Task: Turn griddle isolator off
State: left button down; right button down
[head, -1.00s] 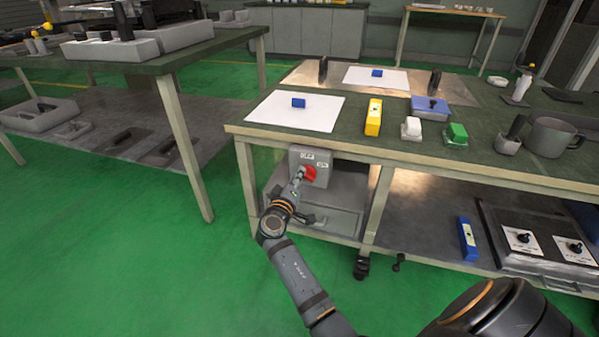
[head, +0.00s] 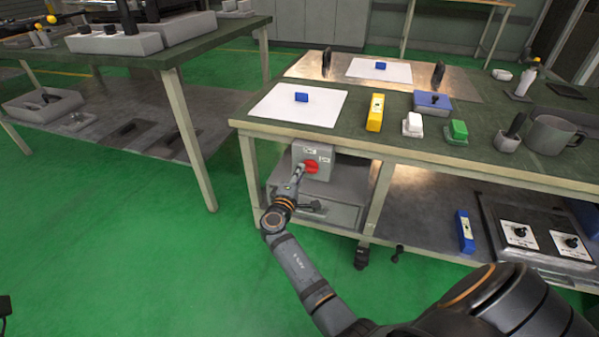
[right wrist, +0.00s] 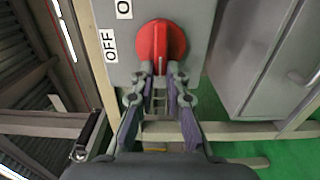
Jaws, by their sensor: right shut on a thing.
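The isolator is a grey box (head: 325,167) under the front edge of the workbench, with OFF and ON labels on its face. Its red rotary knob (head: 311,167) also shows in the right wrist view (right wrist: 160,42). There the knob's raised grip runs up and down the picture, across the direction in which the labels stand upright. My right gripper (head: 299,171) reaches the knob from the front. In the right wrist view its two fingertips (right wrist: 160,72) are closed on the near end of the knob's grip.
The green-topped workbench (head: 360,147) carries a yellow block (head: 375,113), white sheets and cups. Its leg (head: 378,200) stands right of the box. A grey drawer unit (head: 325,210) is below the box. Green floor (head: 150,270) is clear to the left.

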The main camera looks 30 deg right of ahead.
dwell(0.4)
jog(key=c, duration=1.4)
grip_release()
jog(key=shift+a, duration=0.1)
jog(key=shift+o, duration=0.2)
notch_tip(320, 180, up, 10)
jog(key=shift+f, duration=0.1)
